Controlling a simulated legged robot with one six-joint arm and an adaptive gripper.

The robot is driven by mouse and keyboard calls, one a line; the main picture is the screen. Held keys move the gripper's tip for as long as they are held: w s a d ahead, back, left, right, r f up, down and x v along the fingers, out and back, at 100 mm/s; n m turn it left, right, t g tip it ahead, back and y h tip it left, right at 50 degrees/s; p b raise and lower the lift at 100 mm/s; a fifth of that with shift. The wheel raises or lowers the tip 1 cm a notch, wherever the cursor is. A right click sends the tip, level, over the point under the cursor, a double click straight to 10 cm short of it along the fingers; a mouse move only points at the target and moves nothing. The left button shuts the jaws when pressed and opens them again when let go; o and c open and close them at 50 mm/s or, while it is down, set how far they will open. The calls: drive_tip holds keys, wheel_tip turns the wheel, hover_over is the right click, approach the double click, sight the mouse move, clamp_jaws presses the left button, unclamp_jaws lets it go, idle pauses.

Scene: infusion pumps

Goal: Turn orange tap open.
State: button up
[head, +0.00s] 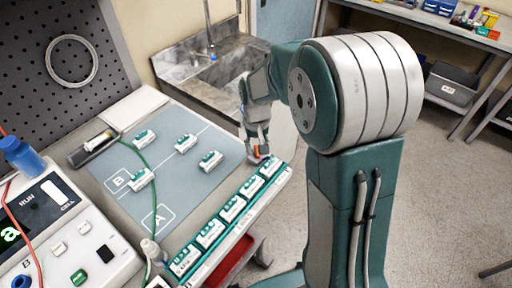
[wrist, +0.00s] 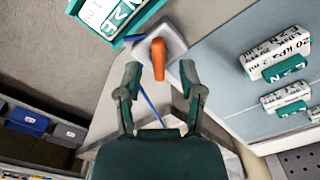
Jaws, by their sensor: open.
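The orange tap (wrist: 158,58) shows in the wrist view as an upright orange lever on a grey-white block (wrist: 170,35). My gripper (wrist: 161,72) is open, with one fingertip on each side of the lever's lower part and visible gaps on both sides. I cannot tell how deep the fingers reach around it. In the head view only a small orange bit of the tap (head: 257,152) shows under my gripper (head: 260,146), at the far right corner of the bench. The rest is hidden by the fingers.
A row of white-and-green pump modules (head: 232,207) runs along the bench's right edge, close to the tap. More modules stand on the grey-blue mat (head: 160,170). A thin blue strip (wrist: 150,100) passes between my fingers. A sink (head: 215,75) lies behind.

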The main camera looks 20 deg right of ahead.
sight(256, 150)
wheel_tip(256, 150, up, 11)
idle(0.3)
drive_tip(key=shift+a+f, duration=0.1)
drive_tip(key=shift+f, duration=0.05)
drive_tip(key=s+r+t, duration=0.2)
drive_tip(key=s, duration=0.8)
drive_tip(key=s+r+t, duration=0.3)
drive_tip(key=s, duration=0.8)
drive_tip(key=shift+r+n+t, duration=0.3)
